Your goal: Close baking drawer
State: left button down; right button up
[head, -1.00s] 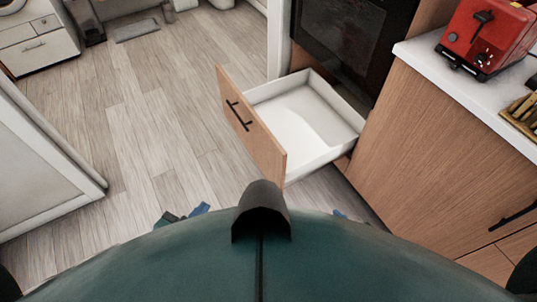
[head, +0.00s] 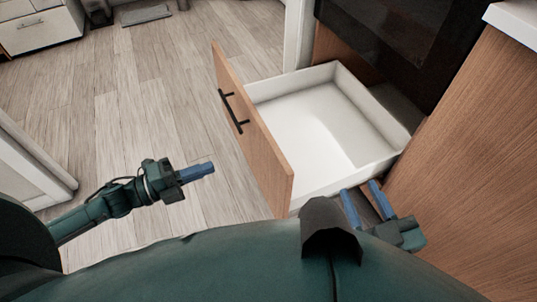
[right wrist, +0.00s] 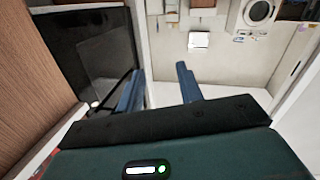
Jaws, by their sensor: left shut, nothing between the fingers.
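The baking drawer (head: 315,125) stands pulled far out below the dark oven, with a wood front, a black bar handle (head: 234,111) and an empty white inside. My left gripper (head: 205,169) is shut and empty, left of the drawer front and apart from it, over the floor. My right gripper (head: 365,205) is open and empty, beside the near side wall of the drawer; I cannot tell whether it touches. In the right wrist view its two blue fingers (right wrist: 160,88) stand apart, with a white drawer edge below and between them.
The dark oven (head: 395,45) is above the drawer. A wood cabinet (head: 470,130) with a white counter stands at the right. A white wall end (head: 30,165) is at the left. The wooden floor (head: 130,90) left of the drawer is clear.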

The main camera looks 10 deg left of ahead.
aim_at(270, 146)
pick_arm(q)
jog(key=b+x, duration=0.2)
jog(key=x, duration=1)
jog(key=shift+w+d, duration=0.25)
jog(key=shift+d, duration=0.05)
jog(key=shift+w+d, duration=0.25)
jog(key=shift+d, duration=0.1)
pick_arm(e)
jog(key=shift+s+a+r+n+t+y, duration=0.1)
jog(key=shift+s+a+n+t+y, duration=0.15)
jog(key=shift+a+n+t+y, duration=0.6)
jog(key=shift+d+g, duration=0.2)
jog(key=shift+g, duration=0.05)
